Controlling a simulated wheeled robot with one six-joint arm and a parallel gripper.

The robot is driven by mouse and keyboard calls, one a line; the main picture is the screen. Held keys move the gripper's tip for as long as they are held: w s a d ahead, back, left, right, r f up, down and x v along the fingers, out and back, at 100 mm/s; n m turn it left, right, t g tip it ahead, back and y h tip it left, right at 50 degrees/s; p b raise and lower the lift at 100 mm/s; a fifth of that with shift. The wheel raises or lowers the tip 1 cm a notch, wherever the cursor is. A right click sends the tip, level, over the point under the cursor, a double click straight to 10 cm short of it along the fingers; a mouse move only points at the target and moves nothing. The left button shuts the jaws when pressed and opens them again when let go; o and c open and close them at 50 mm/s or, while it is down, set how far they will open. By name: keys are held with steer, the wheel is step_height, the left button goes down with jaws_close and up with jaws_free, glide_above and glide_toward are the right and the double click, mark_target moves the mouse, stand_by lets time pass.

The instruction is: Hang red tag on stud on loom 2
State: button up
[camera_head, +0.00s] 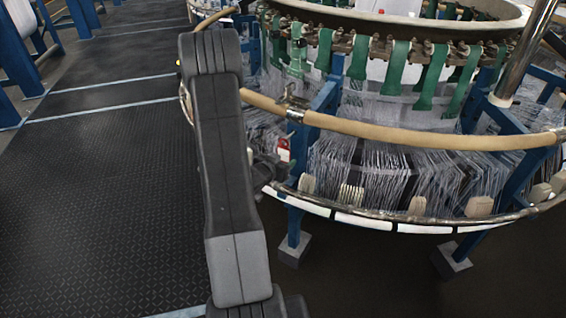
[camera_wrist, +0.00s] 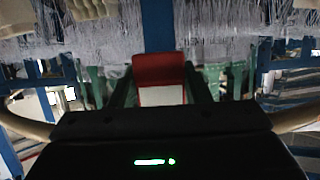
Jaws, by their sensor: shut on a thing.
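The red tag (camera_wrist: 159,68) is in the middle of the wrist view, red along its upper part and white below. My gripper (camera_wrist: 160,88) is shut on it, with a dark finger on each side. In the head view the tag (camera_head: 283,149) shows small, just right of my arm and left of a blue loom post (camera_head: 299,160). My gripper in that view is mostly hidden behind my arm. The circular loom (camera_head: 400,139) fills the right side of the head view. I cannot make out the stud in either view.
A tan hoop rail (camera_head: 440,139) curves around the loom's front. A lower ring (camera_head: 365,221) with white strips runs below it. Green straps (camera_head: 392,66) and many thin threads hang inside. A dark ribbed floor aisle (camera_head: 105,180) on the left is clear.

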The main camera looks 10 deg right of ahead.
steer(key=shift+f+b, duration=0.2)
steer(key=shift+b, duration=0.1)
stand_by(0.4)
steer(key=o, duration=1.2)
steer(key=shift+w, duration=0.1)
steer(key=shift+c, duration=0.2)
steer(key=v, duration=0.9)
steer(key=shift+f, duration=0.35)
